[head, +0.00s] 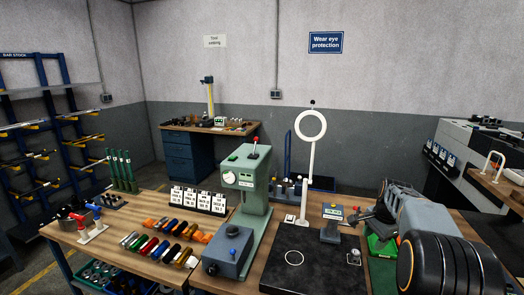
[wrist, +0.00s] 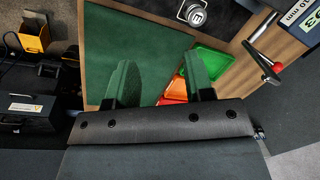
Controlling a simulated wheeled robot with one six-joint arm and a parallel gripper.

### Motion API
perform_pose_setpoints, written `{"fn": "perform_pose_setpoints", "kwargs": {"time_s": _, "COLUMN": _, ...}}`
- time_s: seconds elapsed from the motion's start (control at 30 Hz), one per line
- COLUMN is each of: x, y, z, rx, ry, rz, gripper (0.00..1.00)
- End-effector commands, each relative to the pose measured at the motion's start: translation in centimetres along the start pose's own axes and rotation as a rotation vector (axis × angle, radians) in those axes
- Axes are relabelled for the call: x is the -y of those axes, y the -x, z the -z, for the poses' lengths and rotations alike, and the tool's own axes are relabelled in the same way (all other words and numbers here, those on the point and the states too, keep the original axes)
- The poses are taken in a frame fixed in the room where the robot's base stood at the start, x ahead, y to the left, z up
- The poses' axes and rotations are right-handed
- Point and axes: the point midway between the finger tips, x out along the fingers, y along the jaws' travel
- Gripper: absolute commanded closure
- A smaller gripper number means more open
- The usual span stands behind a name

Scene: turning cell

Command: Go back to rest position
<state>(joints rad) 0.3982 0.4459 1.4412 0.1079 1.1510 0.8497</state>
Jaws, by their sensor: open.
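My gripper (wrist: 161,82) shows in the wrist view with its two green-padded fingers spread wide apart. Nothing is between them. Below the fingers lies a dark green mat (wrist: 135,50) on the bench. In the head view my arm reaches in from the right, and my gripper (head: 362,216) hangs over the right part of the wooden bench, beside a small grey device with a display (head: 333,212). The fingertips are small and partly unclear there.
A lever with a red knob (wrist: 277,67) stands further right. In the head view a green-grey press (head: 246,190), a ring lamp (head: 310,125) and a black plate (head: 310,262) occupy the bench.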

Motion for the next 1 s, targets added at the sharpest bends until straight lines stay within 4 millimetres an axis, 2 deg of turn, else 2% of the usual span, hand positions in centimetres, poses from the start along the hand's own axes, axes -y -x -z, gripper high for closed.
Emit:
{"fn": "perform_pose_setpoints", "kwargs": {"time_s": 0.03, "x": -1.3, "y": 0.6, "z": -2.6, "rx": -0.015, "ry": 0.170, "rz": 0.001, "gripper": 0.52}}
{"fn": "perform_pose_setpoints", "kwargs": {"time_s": 0.1, "x": -3.3, "y": 1.1, "z": -6.0, "rx": -0.035, "ry": 0.408, "rz": 0.000, "gripper": 0.52}}
{"fn": "perform_pose_setpoints", "kwargs": {"time_s": 0.3, "x": -9.9, "y": 1.6, "z": -14.6, "rx": -0.100, "ry": 0.941, "rz": 0.004, "gripper": 0.52}}
{"fn": "perform_pose_setpoints", "kwargs": {"time_s": 0.4, "x": -13.1, "y": 1.3, "z": -17.9, "rx": -0.132, "ry": 1.097, "rz": 0.014, "gripper": 0.52}}
{"fn": "perform_pose_setpoints", "kwargs": {"time_s": 0.5, "x": -15.7, "y": 1.1, "z": -20.4, "rx": -0.163, "ry": 1.168, "rz": 0.033, "gripper": 0.52}}
{"fn": "perform_pose_setpoints", "kwargs": {"time_s": 0.6, "x": -17.5, "y": 1.1, "z": -22.2, "rx": -0.189, "ry": 1.208, "rz": 0.056, "gripper": 0.52}}
{"fn": "perform_pose_setpoints", "kwargs": {"time_s": 0.7, "x": -18.2, "y": 1.7, "z": -23.3, "rx": -0.223, "ry": 1.237, "rz": 0.089, "gripper": 0.52}}
{"fn": "perform_pose_setpoints", "kwargs": {"time_s": 0.93, "x": -18.0, "y": 3.3, "z": -24.5, "rx": -0.281, "ry": 1.273, "rz": 0.147, "gripper": 0.52}}
{"fn": "perform_pose_setpoints", "kwargs": {"time_s": 1.0, "x": -17.9, "y": 3.2, "z": -24.6, "rx": -0.278, "ry": 1.279, "rz": 0.147, "gripper": 0.57}}
